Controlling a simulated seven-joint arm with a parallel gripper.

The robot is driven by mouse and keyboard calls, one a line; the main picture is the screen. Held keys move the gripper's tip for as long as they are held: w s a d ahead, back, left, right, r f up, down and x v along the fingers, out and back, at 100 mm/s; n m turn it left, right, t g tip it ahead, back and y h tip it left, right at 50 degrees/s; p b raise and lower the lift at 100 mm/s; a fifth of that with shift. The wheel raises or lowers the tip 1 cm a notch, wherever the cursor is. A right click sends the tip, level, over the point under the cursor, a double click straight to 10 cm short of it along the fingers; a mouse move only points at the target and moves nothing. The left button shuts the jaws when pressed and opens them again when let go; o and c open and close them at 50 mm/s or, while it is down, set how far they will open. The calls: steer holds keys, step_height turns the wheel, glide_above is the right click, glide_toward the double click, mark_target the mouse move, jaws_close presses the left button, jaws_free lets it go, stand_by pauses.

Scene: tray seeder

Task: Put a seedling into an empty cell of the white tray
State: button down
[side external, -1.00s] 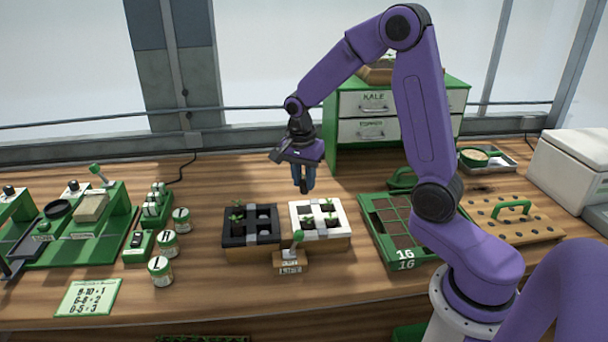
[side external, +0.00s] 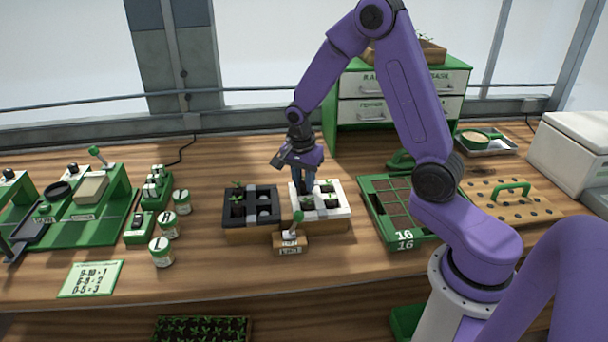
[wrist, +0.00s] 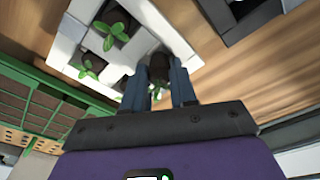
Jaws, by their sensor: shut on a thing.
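The white tray (side external: 337,226) sits on a wooden base at the table's middle, with green seedlings in some cells. In the wrist view the same tray (wrist: 88,42) shows one seedling (wrist: 112,27) in a cell and another (wrist: 86,69) nearer my fingers. My gripper (side external: 308,191) points down over the back part of the white tray. In the wrist view my gripper (wrist: 160,85) is shut on a seedling with a dark plug (wrist: 158,66) and small green leaves. My fingers hide the cell below, so I cannot tell whether the plug is inside it.
A black tray (side external: 237,222) with seedlings stands just left of the white tray. A small lever block (side external: 290,243) stands in front between them. A green tray marked 16 (side external: 425,243) lies to the right. Lidded jars (side external: 161,252) stand at left; the front table is mostly clear.

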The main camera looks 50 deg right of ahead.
steer(key=shift+f, duration=0.2)
steer(key=c, duration=0.8)
jaws_free()
steer(key=r, duration=0.5)
steer(key=a+r, duration=0.1)
steer(key=r, duration=0.5)
steer(key=a+r, duration=0.1)
steer(key=r, duration=0.5)
steer(key=shift+s+r, duration=0.15)
steer(key=shift+s, duration=0.05)
steer(key=shift+a, duration=0.1)
